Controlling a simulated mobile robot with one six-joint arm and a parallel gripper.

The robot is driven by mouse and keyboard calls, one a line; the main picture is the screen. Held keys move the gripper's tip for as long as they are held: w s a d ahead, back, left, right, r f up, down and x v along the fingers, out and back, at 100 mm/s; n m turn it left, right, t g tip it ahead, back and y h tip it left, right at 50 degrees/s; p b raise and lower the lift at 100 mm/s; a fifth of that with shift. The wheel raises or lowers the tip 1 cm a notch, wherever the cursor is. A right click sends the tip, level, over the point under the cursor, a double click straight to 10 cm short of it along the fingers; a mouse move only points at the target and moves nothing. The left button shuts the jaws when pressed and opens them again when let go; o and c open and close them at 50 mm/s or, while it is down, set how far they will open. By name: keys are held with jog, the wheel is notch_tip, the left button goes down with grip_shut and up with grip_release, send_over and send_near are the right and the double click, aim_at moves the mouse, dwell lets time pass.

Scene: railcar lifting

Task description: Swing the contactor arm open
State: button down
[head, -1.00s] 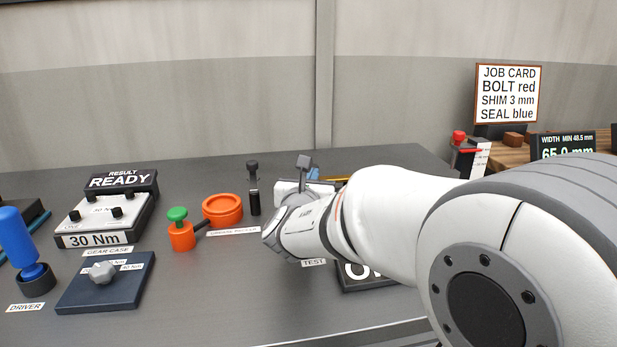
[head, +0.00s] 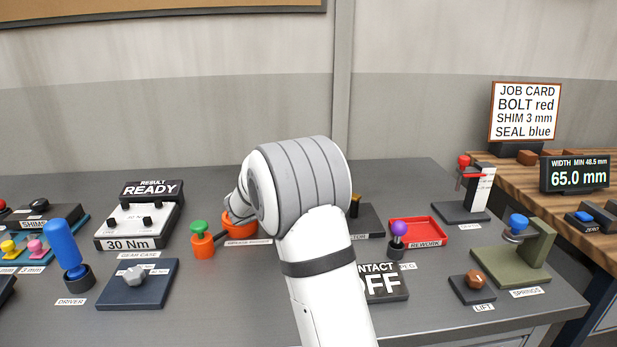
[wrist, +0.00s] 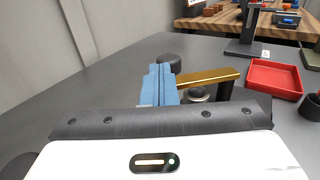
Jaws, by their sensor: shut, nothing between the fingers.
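In the wrist view, the contactor arm is a brass bar (wrist: 207,77). Its right end sits at a dark upright block, and its left end reaches the blue fingers of my gripper (wrist: 157,85). The fingers are shut together with nothing between them; I cannot tell whether they touch the bar. A dark round knob (wrist: 168,62) shows just beyond the fingertips, and a silver round part (wrist: 199,95) lies below the bar. In the head view, my arm hides the gripper and most of the contactor; part of its dark base (head: 370,222) shows. The contact display (head: 385,284) reads OFF.
The orange grease pot (head: 236,228) is left, partly behind my arm. A green spring stand (head: 520,258) and lift knob (head: 473,284) are near the right edge.

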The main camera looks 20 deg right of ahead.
jog(key=shift+w+p+x, duration=0.2)
jog(key=shift+p+x, duration=0.3)
jog(key=shift+x, duration=0.7)
notch_tip(320, 180, up, 10)
jog(key=p, duration=0.1)
dwell(0.3)
